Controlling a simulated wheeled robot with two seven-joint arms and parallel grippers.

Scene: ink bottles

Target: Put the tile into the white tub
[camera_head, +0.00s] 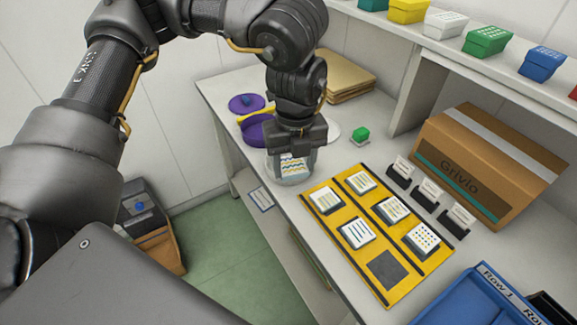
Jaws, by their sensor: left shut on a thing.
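My left gripper (293,150) points down near the left edge of the table, shut on a tile (291,162) with a wavy pattern. A pale, round, bowl-like container (291,182), which looks like the white tub, is directly below and around the tile's lower part. From this angle I cannot tell whether the tile is inside its rim or just above it. The gripper hides part of the container. My right gripper is not in view.
A yellow board (325,225) holds several patterned tiles and one bare dark square. A cardboard box (480,165) and blue tray (470,295) occupy the right.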

